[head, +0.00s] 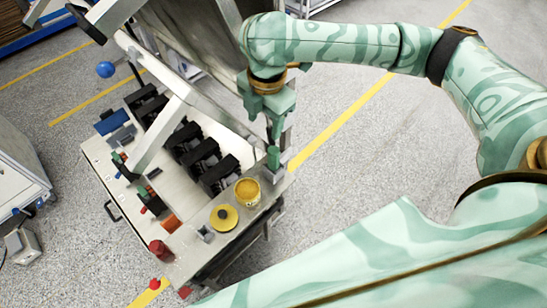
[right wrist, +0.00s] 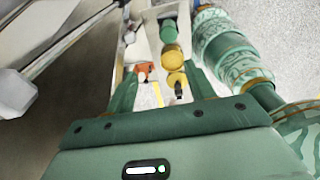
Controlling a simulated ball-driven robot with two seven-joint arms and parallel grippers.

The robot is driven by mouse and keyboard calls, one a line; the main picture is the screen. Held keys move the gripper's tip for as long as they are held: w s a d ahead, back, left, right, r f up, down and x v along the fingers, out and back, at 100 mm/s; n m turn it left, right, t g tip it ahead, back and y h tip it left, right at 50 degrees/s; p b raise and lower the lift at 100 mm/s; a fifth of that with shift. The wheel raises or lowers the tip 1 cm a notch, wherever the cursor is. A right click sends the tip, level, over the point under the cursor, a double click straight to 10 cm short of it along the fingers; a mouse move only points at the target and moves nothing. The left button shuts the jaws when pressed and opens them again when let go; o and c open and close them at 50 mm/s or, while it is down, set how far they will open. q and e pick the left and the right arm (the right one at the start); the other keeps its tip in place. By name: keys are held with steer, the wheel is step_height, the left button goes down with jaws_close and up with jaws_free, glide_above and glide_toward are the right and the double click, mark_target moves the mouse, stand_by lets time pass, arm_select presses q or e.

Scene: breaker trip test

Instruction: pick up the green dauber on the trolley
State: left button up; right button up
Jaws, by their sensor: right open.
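The green dauber (head: 273,157) shows as a dark green upright cylinder near the trolley's (head: 102,155) right edge. It also shows in the right wrist view (right wrist: 168,30), beyond my finger ends and toward the top. My right gripper (head: 274,130) points down close above the dauber in the head view. In the right wrist view its two fingers (right wrist: 162,75) stand apart with nothing held between them. In the head view the fingers partly overlap each other, so the exact gap to the dauber is hard to tell. My left gripper is not in view.
Beside the dauber stand an open yellow pot (head: 248,190) and a yellow lid (head: 224,217) with a dark knob. Black breakers (head: 203,155), an orange spool (head: 170,223) and a red item (head: 160,250) share the trolley top. A pale beam (head: 160,135) slants over it.

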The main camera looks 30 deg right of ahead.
mark_target(274, 150)
steer(key=shift+g, duration=0.3)
steer(key=d+f+b, duration=0.1)
steer(key=f, duration=0.1)
steer(key=f+b, duration=0.1)
steer(key=f, duration=0.2)
steer(key=d+f, duration=0.1)
steer(key=f, duration=0.2)
steer(key=shift+d+f+b, duration=0.2)
steer(key=shift+d+b, duration=0.1)
steer(key=shift+b, duration=0.1)
steer(key=f, duration=0.2)
steer(key=f+b, duration=0.1)
steer(key=f, duration=0.2)
steer(key=shift+s+a+f, duration=0.25)
steer(key=shift+a+f, duration=0.05)
steer(key=shift+f, duration=0.1)
steer(key=c, duration=1.1)
